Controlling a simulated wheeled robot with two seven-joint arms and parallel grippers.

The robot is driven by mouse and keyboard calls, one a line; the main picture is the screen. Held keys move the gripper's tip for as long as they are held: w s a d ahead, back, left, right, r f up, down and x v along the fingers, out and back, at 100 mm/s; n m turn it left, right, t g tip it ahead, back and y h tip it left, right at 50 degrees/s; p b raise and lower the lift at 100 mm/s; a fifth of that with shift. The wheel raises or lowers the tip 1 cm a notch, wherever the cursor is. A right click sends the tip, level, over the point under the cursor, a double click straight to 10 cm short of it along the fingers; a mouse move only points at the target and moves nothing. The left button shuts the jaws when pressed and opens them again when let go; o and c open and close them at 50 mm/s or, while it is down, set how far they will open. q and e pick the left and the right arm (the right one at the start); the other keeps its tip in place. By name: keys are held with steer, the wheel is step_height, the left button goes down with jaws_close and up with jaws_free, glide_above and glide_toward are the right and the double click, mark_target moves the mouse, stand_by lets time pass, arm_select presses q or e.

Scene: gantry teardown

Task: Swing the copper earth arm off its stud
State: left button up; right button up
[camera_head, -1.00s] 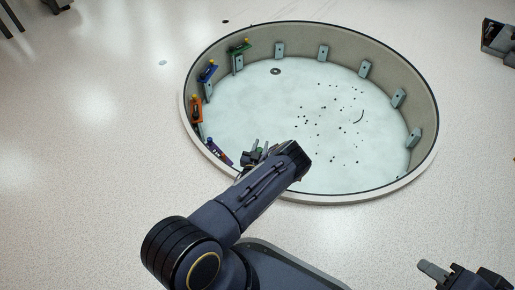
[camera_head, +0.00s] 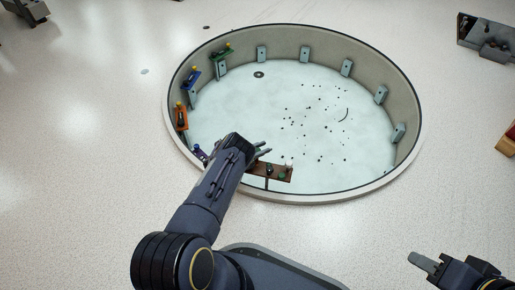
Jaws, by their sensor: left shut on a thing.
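A copper-brown plate (camera_head: 281,176) sits on the near rim of the round pit, with small dark and green parts and a pale stud-like piece on it. I take it for the copper earth arm's station; the arm itself is too small to make out clearly. My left gripper (camera_head: 262,149) is at the plate's upper left side, just above it, shut on a small part there. My own wrist hides the plate's left end. My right gripper (camera_head: 431,263) is at the lower right, away from the pit, its fingers pointing left.
Green (camera_head: 221,53), blue (camera_head: 191,78), orange (camera_head: 181,117) and purple (camera_head: 200,153) stations line the pit's left wall. Several grey brackets stand on the far and right walls. Small dark bits lie on the pale pit floor. A grey fixture (camera_head: 487,38) stands at the upper right.

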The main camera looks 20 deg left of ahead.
arm_select(q)
steer(key=shift+w+d+m+g+h, duration=0.1)
steer(key=shift+d+m+g+h, duration=0.25)
steer(key=shift+m+g+h, duration=0.3)
steer(key=shift+d+m+g+h, duration=0.3)
steer(key=shift+m+g+h, duration=0.25)
steer(key=shift+g+h, duration=0.15)
steer(key=shift+d, duration=0.1)
steer(key=o, duration=1)
steer(key=p+v, duration=0.2)
steer(key=v, duration=0.5)
steer(key=shift+s+a, duration=0.25)
steer(key=shift+a, duration=0.05)
